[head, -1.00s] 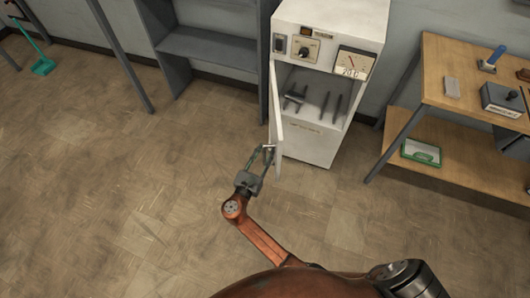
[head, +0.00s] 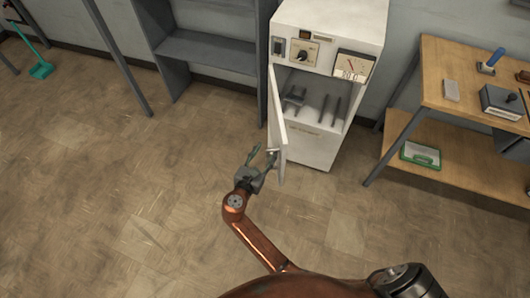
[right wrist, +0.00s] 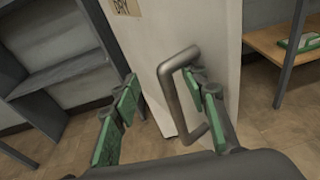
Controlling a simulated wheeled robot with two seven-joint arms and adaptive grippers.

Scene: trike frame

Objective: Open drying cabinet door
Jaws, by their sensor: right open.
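The white drying cabinet (head: 312,150) stands against the back wall. Its door (head: 277,125) is swung well open, hinged on the left and pointing toward me. My right gripper (head: 262,160) is open at the door's free edge, by the metal handle (head: 271,153). In the right wrist view the D-shaped handle (right wrist: 168,85) lies between the spread green fingers. The right finger overlaps the handle's loop; the left finger is clear of it. I cannot tell whether a finger touches the handle. My left gripper is not in view.
The floor left of the door is free.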

